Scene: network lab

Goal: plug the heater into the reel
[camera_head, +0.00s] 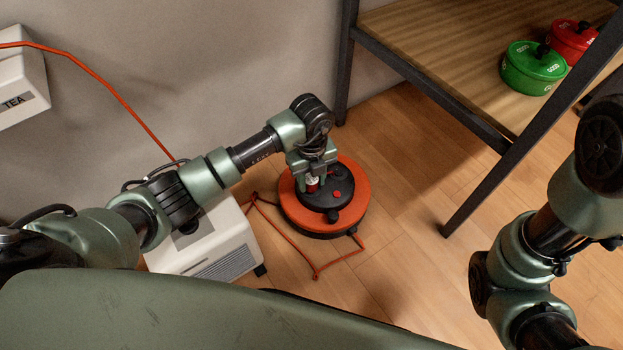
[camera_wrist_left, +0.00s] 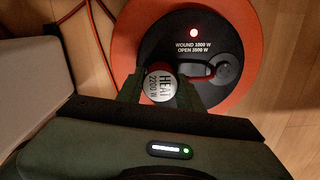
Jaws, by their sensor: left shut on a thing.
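The reel (camera_head: 355,208) lies on the wooden floor, an orange disc with a black hub (camera_wrist_left: 229,45). The hub has a lit red light (camera_wrist_left: 194,33) and the print "WOUND 1000 W OPEN 3500 W". My left gripper (camera_head: 313,181) is over the left part of the hub. It is shut on a plug with a round white end marked "HEAT 2000 W" (camera_wrist_left: 160,86); red shows on its side in the head view. I cannot tell whether the plug sits in a socket or just above the hub. The white heater (camera_head: 215,248) with a grille stands left of the reel, partly behind my left arm.
Orange cord (camera_head: 316,268) lies loosely on the floor by the reel.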

